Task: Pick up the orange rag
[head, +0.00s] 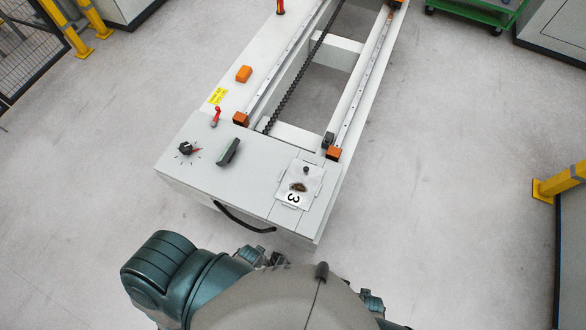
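No loose, clearly cloth-like orange thing shows. Dark mechanical parts of my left gripper (262,256) show at the bottom, in front of the gantry's near end and well apart from the orange piece. Dark parts at the lower right (372,302) seem to belong to my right gripper, mostly hidden by my own body. The fingers of both are not clear.
The gantry's near end (255,165) carries a black knob (186,148), a dark switch (228,152), a red lever (215,116) and a plate marked 3 (299,185). Orange end blocks (333,153) sit on the rails. Yellow posts (560,182) stand right; open floor lies either side.

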